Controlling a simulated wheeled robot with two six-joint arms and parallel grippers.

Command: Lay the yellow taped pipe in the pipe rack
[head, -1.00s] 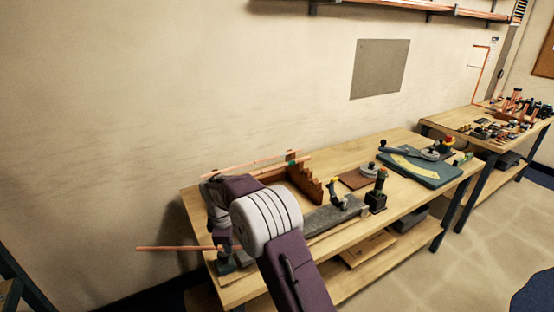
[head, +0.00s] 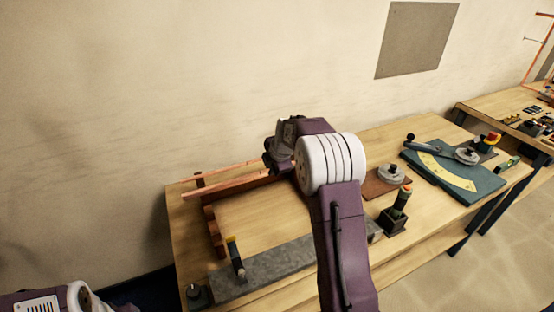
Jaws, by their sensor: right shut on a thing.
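My right gripper (head: 272,162) is shut on a copper pipe (head: 225,187) that sticks out to its left, over the pipe rack. Its fingertips and the gripped part of the pipe are mostly hidden by the wrist, and no yellow tape shows. The wooden pipe rack (head: 214,232) stands at the left end of the bench, with its notched side partly in view. A second copper pipe (head: 232,168) lies behind the held one, close to the rack's rear post. I cannot tell whether the held pipe touches the rack. My left gripper is out of view.
The wooden bench (head: 265,212) has bare room right of the rack. A grey slab (head: 262,266) and a yellow-topped tool (head: 235,256) are at the front. A black holder (head: 393,221), a brown board (head: 383,187) and a teal board (head: 452,172) stand to the right.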

